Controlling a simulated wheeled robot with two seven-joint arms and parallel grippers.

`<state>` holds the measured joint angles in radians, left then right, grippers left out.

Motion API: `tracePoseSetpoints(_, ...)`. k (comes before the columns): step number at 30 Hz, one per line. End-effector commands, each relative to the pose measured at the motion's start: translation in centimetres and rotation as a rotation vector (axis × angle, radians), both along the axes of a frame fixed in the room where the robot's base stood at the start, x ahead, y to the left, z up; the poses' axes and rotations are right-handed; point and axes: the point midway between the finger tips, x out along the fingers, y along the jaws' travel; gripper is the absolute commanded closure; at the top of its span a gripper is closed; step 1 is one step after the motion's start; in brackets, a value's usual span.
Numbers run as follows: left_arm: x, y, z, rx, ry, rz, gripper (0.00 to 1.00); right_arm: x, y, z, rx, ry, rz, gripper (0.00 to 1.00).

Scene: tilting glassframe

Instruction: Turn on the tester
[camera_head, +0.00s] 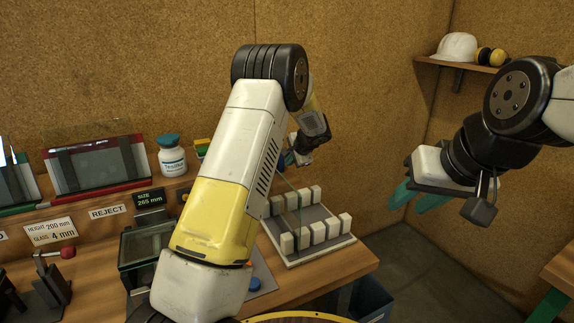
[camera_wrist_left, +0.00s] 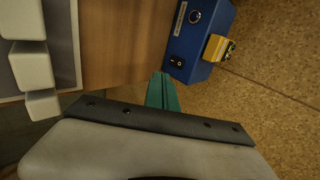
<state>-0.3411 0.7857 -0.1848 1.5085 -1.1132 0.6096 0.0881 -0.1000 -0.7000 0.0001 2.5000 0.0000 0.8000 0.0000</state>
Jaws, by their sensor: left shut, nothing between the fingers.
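The tester seems to be the blue box (camera_wrist_left: 200,38) at the upper right of the left wrist view. It has a black rocker switch (camera_wrist_left: 177,62), a round dark knob or button and a yellow part on its side. My left gripper (camera_wrist_left: 162,92) is shut and empty, its teal fingertips close to the box's switch end; I cannot tell whether they touch it. In the head view my left arm hides most of the box and the left fingers; a bit of blue (camera_head: 288,159) shows past the arm. My right gripper (camera_head: 418,199) is open and empty, in the air at the right.
A rack of white blocks (camera_head: 318,237) stands on the bench right of my left arm. A white bottle (camera_head: 172,160), a red-framed glass panel (camera_head: 97,166) and a size display (camera_head: 150,198) are to the left. A dark blue bin (camera_head: 372,298) stands below the bench edge.

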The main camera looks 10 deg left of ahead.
Motion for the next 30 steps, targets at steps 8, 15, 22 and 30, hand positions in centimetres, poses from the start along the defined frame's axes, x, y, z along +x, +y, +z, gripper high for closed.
tracePoseSetpoints(8, 3.0, 2.2, -4.1, 0.001, 0.003, 0.003, 1.0, 0.0, 0.0, 0.0, 0.0, 0.0, 0.0, 0.64)
tracePoseSetpoints(15, 6.1, 4.2, -6.9, -0.003, -0.002, 0.004, 1.0, 0.0, 0.0, 0.0, 0.0, 0.0, 0.0, 0.64)
tracePoseSetpoints(22, 8.1, 5.5, -7.1, -0.001, -0.001, 0.0, 1.0, 0.0, 0.0, 0.0, 0.0, 0.0, 0.0, 0.64)
tracePoseSetpoints(30, 8.5, 5.8, -7.1, 0.0, 0.0, 0.0, 1.0, 0.0, 0.0, 0.0, 0.0, 0.0, 0.0, 0.64)
